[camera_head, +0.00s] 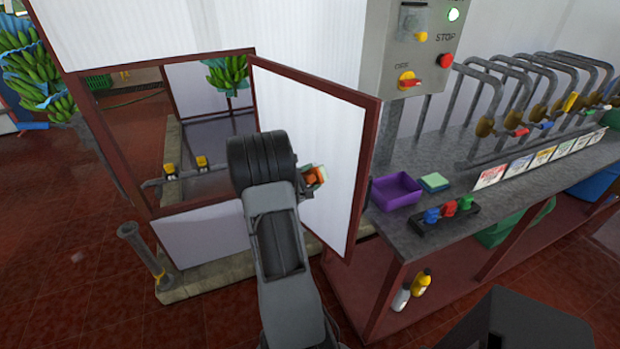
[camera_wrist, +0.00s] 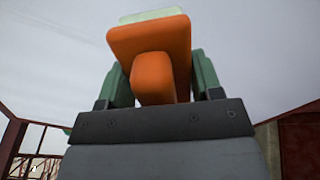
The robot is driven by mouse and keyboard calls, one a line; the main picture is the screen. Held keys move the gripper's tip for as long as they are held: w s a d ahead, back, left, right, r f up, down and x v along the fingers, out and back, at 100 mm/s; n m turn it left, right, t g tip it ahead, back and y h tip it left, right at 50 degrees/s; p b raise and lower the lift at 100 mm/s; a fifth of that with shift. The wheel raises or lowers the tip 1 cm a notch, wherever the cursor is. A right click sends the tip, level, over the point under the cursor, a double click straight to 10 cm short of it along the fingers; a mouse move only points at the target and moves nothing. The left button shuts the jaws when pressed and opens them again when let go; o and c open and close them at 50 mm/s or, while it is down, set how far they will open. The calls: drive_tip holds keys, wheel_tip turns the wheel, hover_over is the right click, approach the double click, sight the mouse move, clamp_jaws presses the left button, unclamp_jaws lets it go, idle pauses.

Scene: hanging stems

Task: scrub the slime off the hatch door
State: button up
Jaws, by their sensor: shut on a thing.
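The hatch door (camera_head: 313,150) is a white panel in a brown-red frame. It stands swung open in the middle of the head view, and my arm covers part of its left side. I make out no slime on the part that shows. My gripper (camera_wrist: 162,82) is shut on an orange scrubber (camera_wrist: 148,40) with a pale pad at its far end, its handle between the green fingers. In the head view the scrubber (camera_head: 320,174) is in front of the door's white face. I cannot tell whether it touches. A pale grey surface fills most of the wrist view.
To the right, a grey counter (camera_head: 470,220) holds a purple tray (camera_head: 397,191), a green sponge (camera_head: 434,182) and a rack of coloured knobs (camera_head: 445,214). A control box (camera_head: 420,50) is above it. A short post (camera_head: 145,255) stands at left. Bananas (camera_head: 40,70) hang at far left.

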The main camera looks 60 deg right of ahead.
drive_tip(key=shift+b+x, duration=0.35)
drive_tip(key=shift+x, duration=0.55)
drive_tip(key=shift+w, duration=0.1)
drive_tip(key=shift+w+d+f+b, duration=0.15)
drive_tip(key=shift+w+b, duration=0.25)
drive_tip(key=shift+w, duration=0.2)
drive_tip(key=shift+w+d+b, duration=0.15)
drive_tip(key=shift+w+b, duration=0.1)
drive_tip(key=shift+w, duration=0.4)
drive_tip(key=shift+w+d+b, duration=0.15)
drive_tip(key=shift+w+b, duration=0.05)
drive_tip(key=shift+w, duration=0.4)
drive_tip(key=shift+d+b, duration=0.1)
drive_tip(key=shift+b, duration=0.2)
drive_tip(key=shift+s, duration=0.1)
drive_tip(key=shift+s+a+r+b, duration=0.15)
drive_tip(key=shift+s+b, duration=0.3)
drive_tip(key=shift+s, duration=0.5)
drive_tip(key=shift+s+a+r+b, duration=0.1)
drive_tip(key=shift+s+a+b, duration=0.25)
drive_tip(key=shift+s, duration=0.65)
drive_tip(key=shift+c, duration=0.3)
drive_tip(key=shift+d, duration=0.1)
